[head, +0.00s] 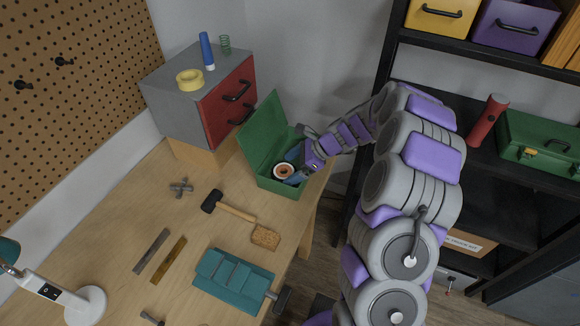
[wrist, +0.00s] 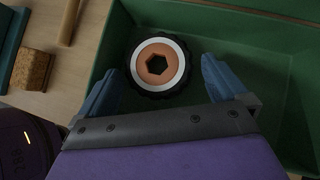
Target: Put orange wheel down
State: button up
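The orange wheel (wrist: 158,65) has a black tyre, a white ring and an orange hub with a hexagonal hole. In the wrist view it lies flat inside the open green box (wrist: 225,17). My gripper (wrist: 163,85) is open, with its blue fingers apart at either side of the near edge of the wheel. No finger clearly touches the wheel. In the head view the wheel (head: 284,171) shows in the green box (head: 262,130), and my gripper (head: 292,168) reaches down into the box from the right, partly hiding its inside.
The box stands at the table's right edge, beside a grey and red drawer cabinet (head: 222,105). Black shelves (head: 480,185) stand at the right.

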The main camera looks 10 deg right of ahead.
jog(key=shift+a+r+b, duration=0.25)
jog(key=shift+r+b, duration=0.1)
jog(key=shift+r, duration=0.05)
jog(key=p+v, duration=0.3)
jog(key=v, duration=0.9)
jog(key=shift+r+p, duration=0.2)
jog(key=shift+p, duration=0.15)
jog(key=s+a+r+n+g+h, duration=0.1)
jog(key=s+a+r+n+g, duration=0.1)
jog(key=s+a+r+n, duration=0.45)
jog(key=s+a+r+n+g+h, duration=0.15)
jog(key=s+a+n, duration=0.3)
jog(key=s, duration=0.55)
jog(key=s+d+n+h, duration=0.1)
jog(key=s+n+h, duration=0.2)
jog(key=s, duration=0.8)
jog(key=s+d+r+n+h, duration=0.1)
jog(key=s+d+n+h, duration=0.1)
jog(key=s+n, duration=0.4)
jog(key=s+h, duration=0.1)
jog(key=s, duration=0.4)
jog(key=shift+s+n+g, duration=0.2)
jog(key=shift+n+g, duration=0.15)
jog(key=shift+n, duration=0.05)
